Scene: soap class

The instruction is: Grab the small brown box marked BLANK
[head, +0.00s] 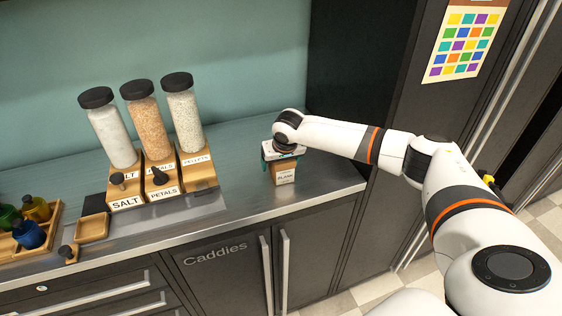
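The small brown box (284,174) stands upright on the counter near its front right corner. A white label reading BLANK is on its front face. My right arm reaches in from the right, and its gripper (283,156) points down right over the box top. The gripper hides the top of the box. I cannot tell whether the fingers are closed on the box or only around it. My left gripper is not in view.
The grey counter (235,187) is clear left of the box. Dispensers with tall jars (143,122), labelled SALT, PETALS and PELLETS, stand further left. A wooden tray of small bottles (52,222) is at far left. A dark cabinet (362,70) rises behind my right arm.

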